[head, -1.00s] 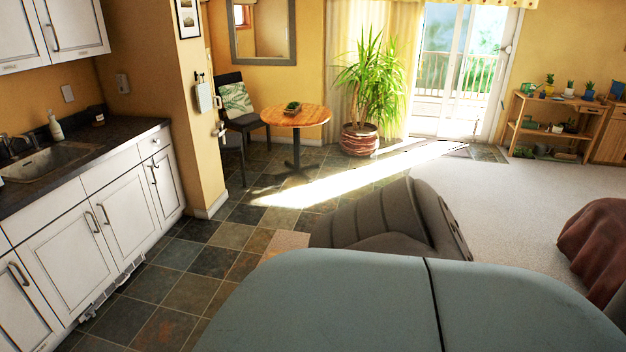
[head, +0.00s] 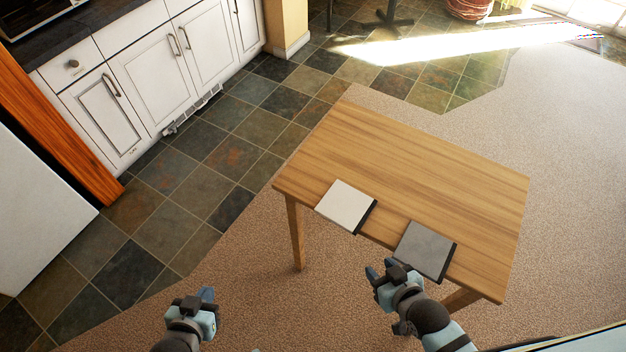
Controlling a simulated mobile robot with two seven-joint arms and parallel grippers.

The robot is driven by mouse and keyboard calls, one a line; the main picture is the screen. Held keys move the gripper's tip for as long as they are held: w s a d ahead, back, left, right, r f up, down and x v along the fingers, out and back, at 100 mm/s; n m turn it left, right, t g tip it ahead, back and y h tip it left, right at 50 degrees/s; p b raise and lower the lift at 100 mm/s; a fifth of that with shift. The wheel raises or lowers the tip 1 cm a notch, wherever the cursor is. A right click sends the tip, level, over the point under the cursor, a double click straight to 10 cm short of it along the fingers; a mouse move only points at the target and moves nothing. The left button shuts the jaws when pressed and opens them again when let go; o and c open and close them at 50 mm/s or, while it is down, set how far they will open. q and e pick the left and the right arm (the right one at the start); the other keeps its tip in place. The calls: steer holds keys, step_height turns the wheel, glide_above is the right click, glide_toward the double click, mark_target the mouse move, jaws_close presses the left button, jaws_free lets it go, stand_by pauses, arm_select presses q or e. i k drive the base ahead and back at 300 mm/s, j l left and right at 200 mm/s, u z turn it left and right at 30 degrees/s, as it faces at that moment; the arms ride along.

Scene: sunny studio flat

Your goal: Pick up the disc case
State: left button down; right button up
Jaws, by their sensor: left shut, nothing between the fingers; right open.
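Two flat square cases lie on the near edge of a wooden table (head: 430,165) in the head view. One is a white case (head: 345,205) with a dark edge on its right side. The other is a grey case (head: 425,250), also with a dark right edge; I cannot tell which one is the disc case. Both seem to stick out slightly over the near edge. My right gripper (head: 381,269) is open and empty, just left of and in front of the grey case. My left gripper (head: 206,295) is shut and empty, left of the table, over the carpet.
The rest of the tabletop is bare. A table leg (head: 295,235) stands at the left corner. White kitchen cabinets (head: 150,75) and a white appliance (head: 35,215) line the left side. Carpet (head: 570,160) lies open to the right.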

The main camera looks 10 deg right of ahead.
mark_target(343, 205)
steer(key=z, duration=0.55)
steer(key=i+j+u, duration=0.15)
steer(key=j+u, duration=0.25)
steer(key=i+j+u, duration=0.25)
steer(key=j+u, duration=0.15)
steer(key=i+j+u, duration=0.25)
steer(key=j+u, duration=0.15)
steer(key=i+j+u, duration=0.25)
steer(key=u, duration=0.15)
steer(key=i+z, duration=0.4)
steer(key=i+j+z, duration=0.1)
steer(key=z, duration=0.3)
steer(key=i+j+z, duration=0.4)
steer(key=i+z, duration=0.1)
steer(key=z, duration=0.35)
steer(key=i+z, duration=0.15)
steer(key=z, duration=0.3)
steer(key=i+z, duration=0.1)
steer(key=z, duration=0.4)
steer(key=j+z, duration=0.15)
steer(key=z, duration=0.3)
steer(key=i+j+z, duration=0.15)
steer(key=z, duration=0.3)
steer(key=j+z, duration=0.1)
steer(key=z, duration=0.35)
steer(key=j+z, duration=0.2)
steer(key=z, duration=0.25)
steer(key=i+j+z, duration=0.1)
steer(key=j+z, duration=0.65)
steer(key=z, duration=0.15)
